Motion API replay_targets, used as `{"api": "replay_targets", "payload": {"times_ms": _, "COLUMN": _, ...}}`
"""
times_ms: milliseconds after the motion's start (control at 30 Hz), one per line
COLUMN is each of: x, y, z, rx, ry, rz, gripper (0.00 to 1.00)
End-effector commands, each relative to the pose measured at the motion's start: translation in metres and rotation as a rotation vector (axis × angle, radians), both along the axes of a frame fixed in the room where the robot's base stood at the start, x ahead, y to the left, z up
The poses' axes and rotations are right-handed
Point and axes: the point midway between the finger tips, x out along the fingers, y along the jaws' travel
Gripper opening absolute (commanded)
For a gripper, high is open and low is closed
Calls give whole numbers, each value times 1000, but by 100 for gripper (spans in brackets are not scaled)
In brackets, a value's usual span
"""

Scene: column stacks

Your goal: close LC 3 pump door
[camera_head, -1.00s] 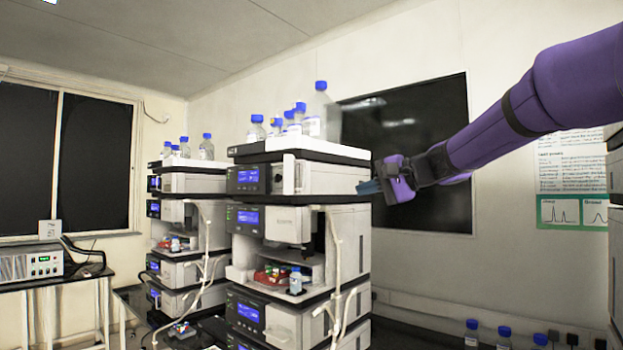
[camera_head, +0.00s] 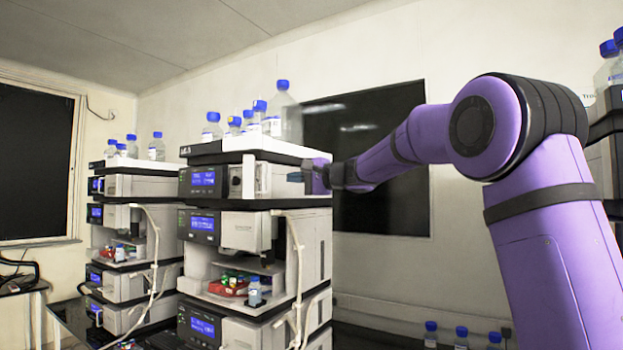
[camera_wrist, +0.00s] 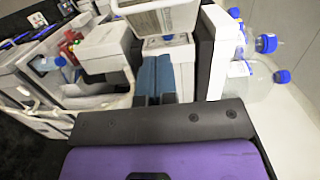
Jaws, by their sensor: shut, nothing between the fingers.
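The front stack (camera_head: 310,238), whose top tray carries a label that looks like LC-3, stands at centre in the head view. Its upper pump module (camera_head: 204,181) has a lit blue display. A pale panel (camera_head: 249,181), which looks like the pump door standing open, juts from the module's front beside a round dark fitting. In the wrist view a white framed panel (camera_wrist: 160,18), probably this door, lies just beyond my fingertips. My gripper (camera_head: 295,177) is shut and empty beside the module's right side. Its blue fingers (camera_wrist: 156,60) are together; contact with the panel cannot be told.
Blue-capped bottles (camera_head: 262,118) stand on the stack's top tray. A second stack (camera_head: 130,185) stands to the left. A white tube (camera_head: 296,280) hangs down the front stack. A dark wall panel (camera_head: 385,205) is behind my arm. More bottles (camera_head: 461,335) stand low at right.

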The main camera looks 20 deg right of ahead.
Motion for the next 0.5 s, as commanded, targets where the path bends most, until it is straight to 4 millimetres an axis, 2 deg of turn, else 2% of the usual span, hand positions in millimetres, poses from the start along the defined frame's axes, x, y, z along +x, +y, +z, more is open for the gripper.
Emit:
{"api": "replay_targets", "payload": {"times_ms": 33, "x": 6, "y": 7, "z": -1, "rx": 0, "ry": 0, "rz": 2, "gripper": 0}}
{"api": "replay_targets", "payload": {"times_ms": 200, "x": 4, "y": 31, "z": 0, "rx": 0, "ry": -1, "rz": 2, "gripper": 0}}
{"api": "replay_targets", "payload": {"times_ms": 500, "x": 5, "y": 44, "z": 0, "rx": -1, "ry": -1, "rz": 0, "gripper": 0}}
